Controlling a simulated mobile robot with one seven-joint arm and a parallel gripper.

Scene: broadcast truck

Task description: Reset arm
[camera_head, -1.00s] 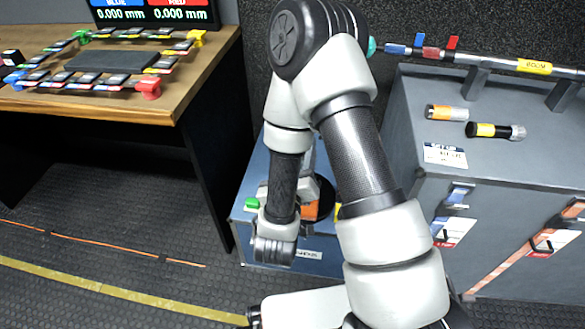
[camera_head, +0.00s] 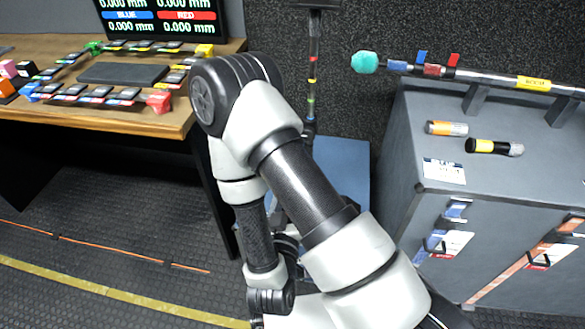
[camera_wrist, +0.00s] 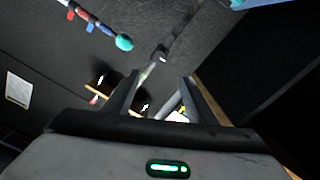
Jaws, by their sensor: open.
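My gripper (camera_wrist: 160,97) shows in the wrist view with its two dark fingers apart and nothing between them. Behind the fingers are the dark wall and a thin upright pole. In the head view my arm is folded in the middle of the picture, and my gripper is hidden behind its links. The arm stands in the gap between the wooden desk (camera_head: 150,122) and the grey case (camera_head: 400,150).
A blue box (camera_head: 345,165) stands on the floor behind my arm. A boom pole with a teal tip (camera_head: 365,62) lies on holders above the grey case. Two small cylinders lie on the case. The floor at left is clear.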

